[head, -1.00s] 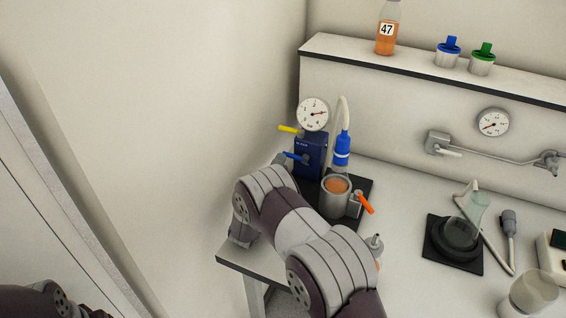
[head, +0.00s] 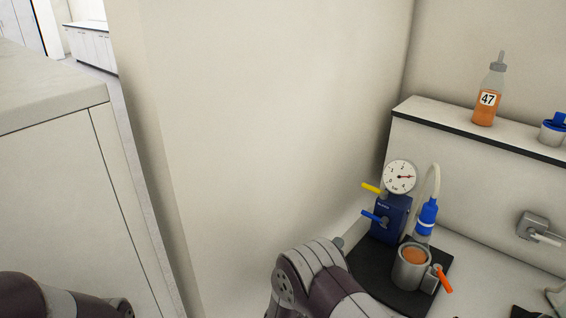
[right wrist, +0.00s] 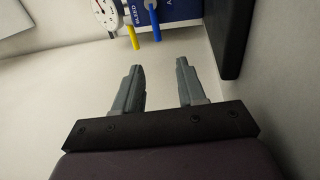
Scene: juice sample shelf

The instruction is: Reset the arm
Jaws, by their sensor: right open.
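My right arm (head: 320,280) comes up from the bottom of the head view, left of the blue gauge unit. Its gripper is mostly hidden behind the arm there. In the right wrist view my right gripper (right wrist: 160,64) is open, with nothing between its two grey fingers. The blue unit (right wrist: 172,10) and its yellow lever (right wrist: 136,34) and blue lever (right wrist: 155,24) lie beyond the fingertips, apart from them. My left arm (head: 45,298) shows only at the bottom left corner of the head view; its gripper is outside the picture.
The blue unit (head: 388,222) with its round gauge (head: 399,177) stands beside a metal cup (head: 406,272) of orange juice. Bottle 47 (head: 487,101) and a blue-topped container (head: 553,133) stand on the shelf (head: 430,111). A plain wall (head: 270,130) is left of the bench.

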